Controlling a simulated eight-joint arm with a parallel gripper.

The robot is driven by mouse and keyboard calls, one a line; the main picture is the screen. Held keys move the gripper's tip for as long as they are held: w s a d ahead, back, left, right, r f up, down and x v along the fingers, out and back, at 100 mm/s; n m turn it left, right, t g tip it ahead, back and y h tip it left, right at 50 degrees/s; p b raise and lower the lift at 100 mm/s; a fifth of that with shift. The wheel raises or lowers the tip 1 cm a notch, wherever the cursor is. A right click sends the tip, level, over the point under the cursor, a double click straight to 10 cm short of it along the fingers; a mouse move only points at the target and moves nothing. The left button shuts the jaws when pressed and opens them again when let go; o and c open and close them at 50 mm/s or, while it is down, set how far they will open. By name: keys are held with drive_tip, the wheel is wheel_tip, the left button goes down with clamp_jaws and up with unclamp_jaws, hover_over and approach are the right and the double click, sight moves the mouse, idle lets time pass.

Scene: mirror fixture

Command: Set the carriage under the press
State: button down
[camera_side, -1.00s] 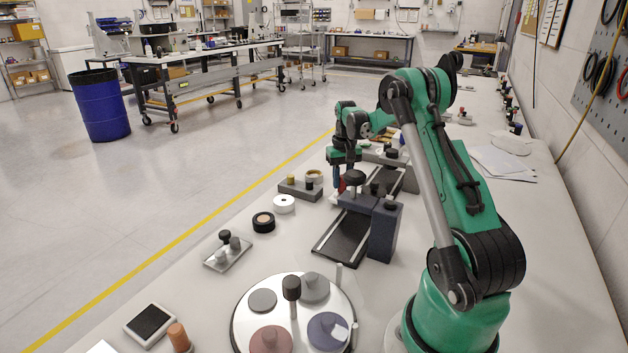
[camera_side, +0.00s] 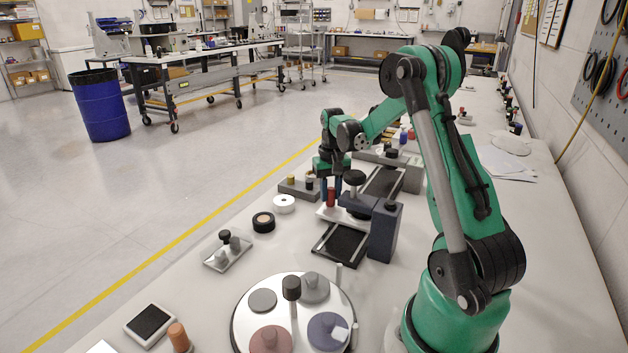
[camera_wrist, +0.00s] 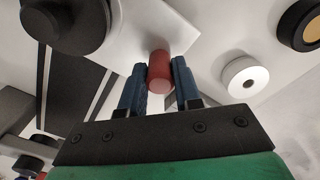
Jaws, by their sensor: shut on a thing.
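The carriage (camera_side: 329,213) is a white plate with an upright red post (camera_side: 331,197). My gripper (camera_side: 331,188) is shut on the post, its blue fingers on either side. The post (camera_wrist: 159,72) also shows between the fingers in the wrist view, with the plate (camera_wrist: 135,40) beyond it. The press (camera_side: 385,232) is a dark column with a head and a black knob (camera_side: 354,178).
A white ring (camera_side: 284,204) and a black ring (camera_side: 263,222) lie left of the track. A grey block with small pegs (camera_side: 299,188) stands behind them. A round turntable (camera_side: 250,325) is in front.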

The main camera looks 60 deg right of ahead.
drive_tip(key=a, duration=0.8)
drive_tip(key=c, duration=0.6)
unclamp_jaws()
wheel_tip(320, 180, up, 6)
drive_tip(key=shift+f, duration=0.15)
drive_tip(key=s+a+r+n+t, duration=0.1)
drive_tip(key=a+r+n+t, duration=0.1)
drive_tip(key=a, duration=0.7)
drive_tip(key=s+a+r+n+t, duration=0.1)
drive_tip(key=a+r+n+t, duration=0.1)
drive_tip(key=a+n+t, duration=0.3)
drive_tip(key=a+n, duration=0.2)
drive_tip(key=a, duration=0.2)
drive_tip(key=shift+s+r, duration=0.15)
drive_tip(key=shift+r, duration=0.1)
